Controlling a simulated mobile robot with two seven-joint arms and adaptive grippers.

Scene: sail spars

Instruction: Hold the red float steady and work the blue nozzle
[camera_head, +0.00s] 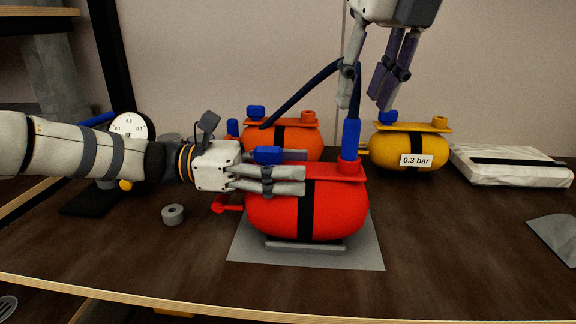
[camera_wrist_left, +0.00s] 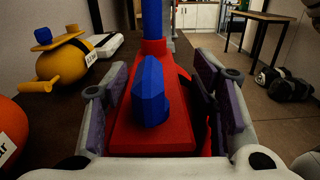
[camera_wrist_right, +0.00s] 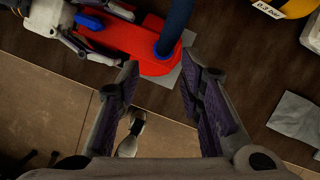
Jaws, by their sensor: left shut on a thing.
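The red float (camera_head: 275,218), with a black strap, sits on a grey mat (camera_head: 372,255). My left gripper (camera_head: 303,178) is shut on its red top plate, which shows between the fingers in the left wrist view (camera_wrist_left: 150,138). A blue knob (camera_wrist_left: 150,92) on that plate stands between those fingers. The blue nozzle (camera_head: 351,138) stands upright on the raised red port (camera_head: 349,167) at the plate's right end, with a dark blue hose above it. My right gripper (camera_head: 363,104) is open and empty above the nozzle. In the right wrist view the nozzle (camera_wrist_right: 170,38) lies beyond the open fingertips.
An orange float (camera_head: 308,138) stands behind the red one. A yellow float (camera_head: 428,152) labelled 0.3 bar is at the back right, near a white strapped bundle (camera_head: 512,172). A round gauge (camera_head: 129,127) and a grey ring (camera_head: 173,214) are left. The front right table is mostly clear.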

